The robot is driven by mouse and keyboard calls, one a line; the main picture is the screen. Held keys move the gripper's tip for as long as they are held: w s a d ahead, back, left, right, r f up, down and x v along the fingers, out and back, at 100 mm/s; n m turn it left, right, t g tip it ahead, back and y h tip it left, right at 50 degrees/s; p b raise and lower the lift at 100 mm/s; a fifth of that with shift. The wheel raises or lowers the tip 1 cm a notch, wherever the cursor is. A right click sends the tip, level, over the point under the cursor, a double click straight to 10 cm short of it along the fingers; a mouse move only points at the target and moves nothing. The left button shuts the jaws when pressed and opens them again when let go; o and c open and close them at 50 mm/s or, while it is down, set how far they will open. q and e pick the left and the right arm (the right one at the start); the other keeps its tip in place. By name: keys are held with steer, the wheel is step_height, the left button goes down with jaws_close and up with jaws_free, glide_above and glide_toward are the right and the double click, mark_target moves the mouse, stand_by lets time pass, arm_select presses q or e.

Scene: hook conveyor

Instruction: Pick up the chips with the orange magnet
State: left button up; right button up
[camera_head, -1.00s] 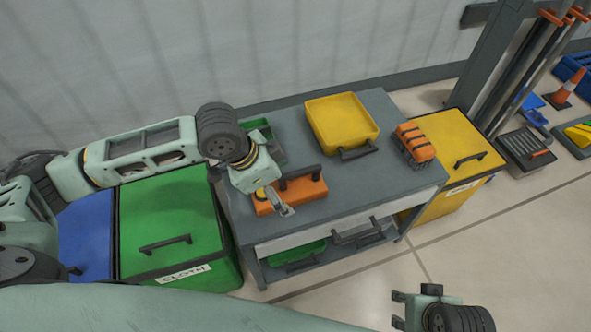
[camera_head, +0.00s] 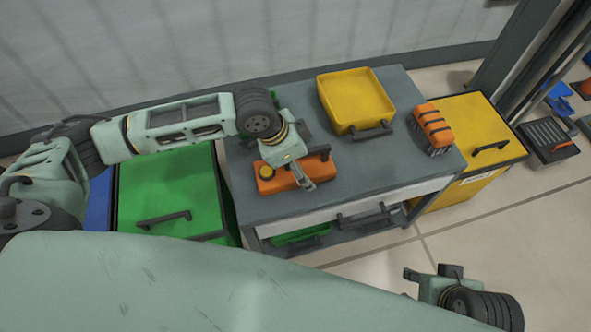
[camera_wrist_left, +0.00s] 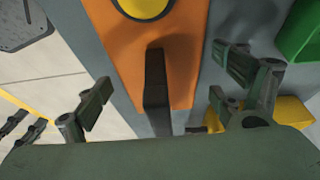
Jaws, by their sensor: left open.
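The orange magnet (camera_head: 276,184) is an orange block with a black handle and a yellow knob, lying on the grey workbench (camera_head: 370,170). My left gripper (camera_head: 300,176) is open above it and partly hides it in the head view. In the left wrist view, the gripper's fingers (camera_wrist_left: 161,80) are spread on either side of the black handle (camera_wrist_left: 155,90) and do not grip it. The orange body (camera_wrist_left: 185,60) lies beyond. My right gripper (camera_head: 432,274) is empty at the lower right, with its fingers apart, away from the bench. I cannot make out any chips.
A yellow tray (camera_head: 356,100) and an orange block with black bands (camera_head: 433,127) stand on the bench. A green bin (camera_head: 170,190) is at its left, a yellow bin (camera_head: 478,130) at its right. A green container (camera_head: 300,236) is on the lower shelf.

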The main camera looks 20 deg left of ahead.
arm_select(q)
steer(key=shift+c, duration=0.2)
steer(key=c, duration=2)
steer(key=shift+w+d, duration=0.1)
steer(key=shift+w, duration=0.05)
steer(key=shift+c, duration=0.7)
steer(key=shift+r, duration=0.1)
